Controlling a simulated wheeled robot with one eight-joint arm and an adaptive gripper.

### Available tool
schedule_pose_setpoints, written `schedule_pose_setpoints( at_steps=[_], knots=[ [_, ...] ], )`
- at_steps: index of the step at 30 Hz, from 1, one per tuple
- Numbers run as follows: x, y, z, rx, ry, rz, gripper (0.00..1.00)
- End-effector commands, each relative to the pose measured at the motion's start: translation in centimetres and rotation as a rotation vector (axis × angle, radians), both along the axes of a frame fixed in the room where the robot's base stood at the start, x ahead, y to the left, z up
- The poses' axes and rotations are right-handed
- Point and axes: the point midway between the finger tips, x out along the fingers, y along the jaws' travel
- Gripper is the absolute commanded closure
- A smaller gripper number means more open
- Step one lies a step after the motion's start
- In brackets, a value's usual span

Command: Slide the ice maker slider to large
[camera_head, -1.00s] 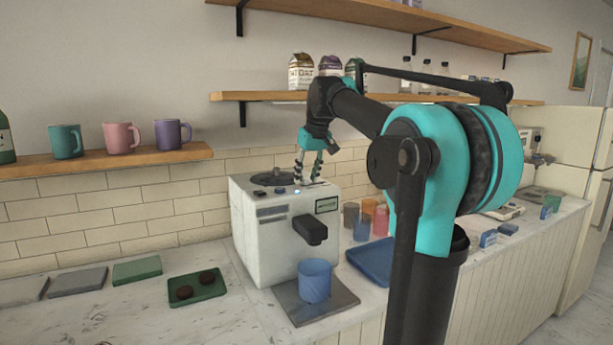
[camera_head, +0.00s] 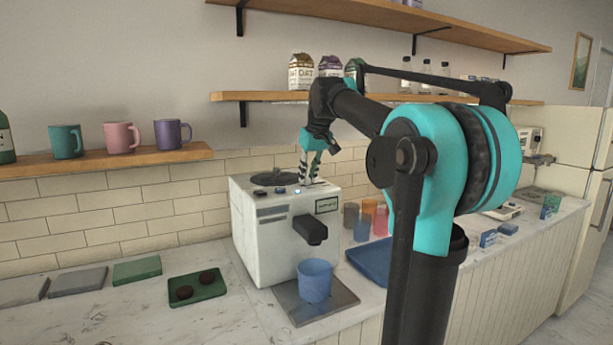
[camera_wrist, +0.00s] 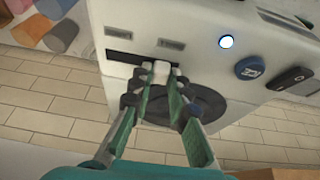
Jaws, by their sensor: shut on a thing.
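The ice maker (camera_head: 265,235) is a white box-shaped machine on the counter, with a black round lid on top. It also shows in the wrist view (camera_wrist: 215,75). Its slider knob (camera_wrist: 160,73) is a small white block at a dark slot (camera_wrist: 125,60). The knob sits toward the right part of that slot, and two small labels beside the slot are too blurred to read. My gripper (camera_wrist: 157,84) points down at the machine's top, its fingertips on either side of the knob and shut on it. In the head view my gripper (camera_head: 308,183) hides the knob.
A lit round button (camera_wrist: 227,42) and a blue knob (camera_wrist: 250,69) lie right of the slider. A blue cup (camera_head: 314,281) stands on a grey plate before the machine. A blue tray (camera_head: 372,262) and coloured cups are to its right. A shelf (camera_head: 290,96) runs above.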

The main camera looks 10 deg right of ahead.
Motion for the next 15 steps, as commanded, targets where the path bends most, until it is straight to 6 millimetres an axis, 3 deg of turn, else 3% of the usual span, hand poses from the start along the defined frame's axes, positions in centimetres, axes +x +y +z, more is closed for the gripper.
schedule_pose_setpoints(
  at_steps=[9, 15],
  knots=[
    [1.6, -5.0, 0.0, -0.001, 0.000, -0.004, 1.00],
    [1.8, -5.4, 0.0, -0.001, -0.001, -0.002, 1.00]
  ],
)
